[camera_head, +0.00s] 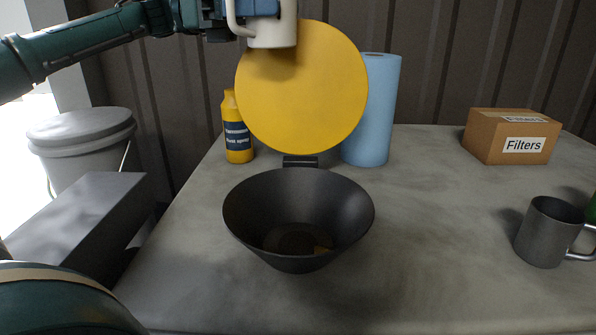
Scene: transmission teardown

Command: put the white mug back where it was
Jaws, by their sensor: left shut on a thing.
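The white mug (271,34) is at the top of the head view, held high above the table in front of a yellow disc. Its handle points left, and its upper part is cut off by the picture edge. My left gripper (263,8) is shut on the mug at the top edge; its fingertips are only partly seen. My right gripper is not in view.
The yellow disc (302,95) stands upright behind a dark bowl (245,222) on the grey table (430,260). The table's right middle is clear.

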